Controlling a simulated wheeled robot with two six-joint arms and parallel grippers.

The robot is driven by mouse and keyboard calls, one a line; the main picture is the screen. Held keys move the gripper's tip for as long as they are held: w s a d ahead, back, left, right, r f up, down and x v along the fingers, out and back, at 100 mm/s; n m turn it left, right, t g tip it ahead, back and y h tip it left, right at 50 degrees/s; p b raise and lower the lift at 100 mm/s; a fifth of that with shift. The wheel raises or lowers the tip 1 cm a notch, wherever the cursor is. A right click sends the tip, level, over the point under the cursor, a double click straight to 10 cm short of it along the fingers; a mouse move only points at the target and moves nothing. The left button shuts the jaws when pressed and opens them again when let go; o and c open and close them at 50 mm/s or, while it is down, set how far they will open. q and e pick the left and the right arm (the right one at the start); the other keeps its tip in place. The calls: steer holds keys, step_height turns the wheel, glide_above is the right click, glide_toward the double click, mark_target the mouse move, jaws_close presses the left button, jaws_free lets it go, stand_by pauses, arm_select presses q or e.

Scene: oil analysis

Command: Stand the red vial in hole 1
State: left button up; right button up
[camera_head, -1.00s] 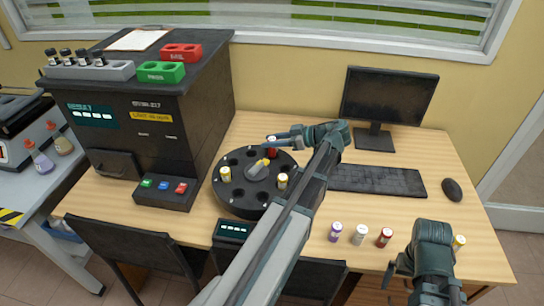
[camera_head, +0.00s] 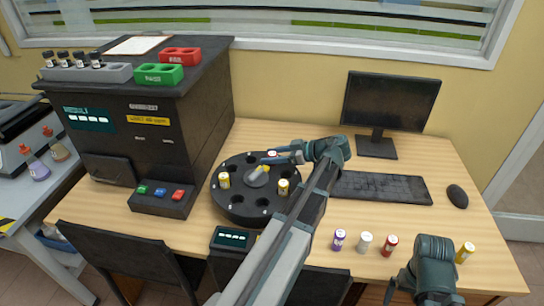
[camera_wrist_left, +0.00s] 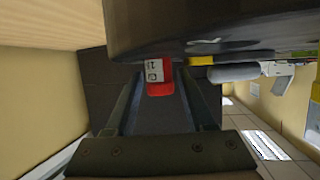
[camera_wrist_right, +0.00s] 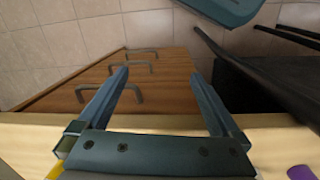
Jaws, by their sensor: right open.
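The red vial (camera_head: 273,154) is at the far rim of the black round carousel (camera_head: 246,211), lying between the fingers of my left gripper (camera_head: 268,158). In the left wrist view the red vial (camera_wrist_left: 160,88) shows its red body and white label between both fingers (camera_wrist_left: 160,68); whether they press on it is unclear. The hole beneath it is hidden, so I cannot tell how deep it sits. Hole numbers are not readable. My right gripper (camera_wrist_right: 158,75) is open and empty, near the table's front edge.
A purple (camera_head: 339,240), a white (camera_head: 364,243), another red (camera_head: 389,245) and a yellow vial (camera_head: 465,253) stand at the table front. A keyboard (camera_head: 380,187) lies right of my left arm.

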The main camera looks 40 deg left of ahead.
arm_select(q)
steer(key=shift+o, duration=0.5)
steer(key=shift+r, duration=0.1)
steer(key=shift+d+r, duration=0.1)
steer(key=shift+r, duration=0.05)
steer(key=p+v, duration=0.4)
steer(key=v, duration=0.7)
steer(key=shift+d+p, duration=0.35)
steer(key=shift+w+r, duration=0.15)
